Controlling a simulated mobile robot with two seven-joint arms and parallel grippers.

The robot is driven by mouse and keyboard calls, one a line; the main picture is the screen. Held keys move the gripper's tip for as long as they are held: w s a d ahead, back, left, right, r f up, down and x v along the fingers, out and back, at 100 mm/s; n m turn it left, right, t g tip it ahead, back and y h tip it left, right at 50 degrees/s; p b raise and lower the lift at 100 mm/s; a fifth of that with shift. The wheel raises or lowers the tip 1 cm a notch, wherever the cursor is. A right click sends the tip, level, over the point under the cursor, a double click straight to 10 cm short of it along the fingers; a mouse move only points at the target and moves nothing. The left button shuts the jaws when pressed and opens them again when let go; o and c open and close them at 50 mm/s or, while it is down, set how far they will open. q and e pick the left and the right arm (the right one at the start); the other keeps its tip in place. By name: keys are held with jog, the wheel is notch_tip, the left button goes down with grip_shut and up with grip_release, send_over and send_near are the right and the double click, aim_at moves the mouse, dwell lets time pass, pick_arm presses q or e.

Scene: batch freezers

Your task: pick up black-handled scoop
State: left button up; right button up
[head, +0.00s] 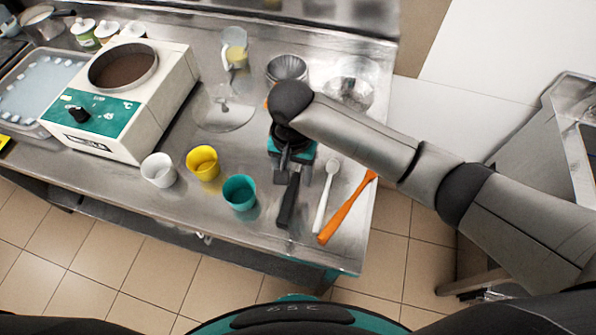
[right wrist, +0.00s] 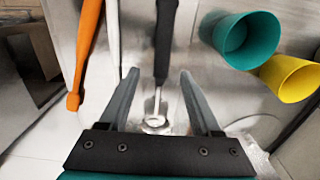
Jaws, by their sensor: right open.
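The black-handled scoop (head: 288,202) lies on the steel counter near its front edge. Its handle points to the front, and my right gripper hides its head in the head view. In the right wrist view its black handle (right wrist: 165,38) runs up the picture, and its metal shaft and small round head lie between the fingers. My right gripper (head: 294,172) is over the scoop, pointing down, with its fingers spread on either side of it in the right wrist view (right wrist: 158,75). The fingers look apart from the scoop. My left gripper is not in view.
A white spoon (head: 325,195) and an orange spatula (head: 347,209) lie right of the scoop. A teal cup (head: 239,193), yellow cup (head: 202,163) and white cup (head: 158,170) stand to the left. A white machine (head: 130,95) stands farther left. A clear bowl (head: 350,88) is behind.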

aim_at(293, 185)
jog(key=shift+a+f+b, duration=0.1)
jog(key=shift+f+b, duration=0.4)
jog(key=shift+f, duration=2.25)
jog(key=shift+c, duration=0.2)
grip_shut()
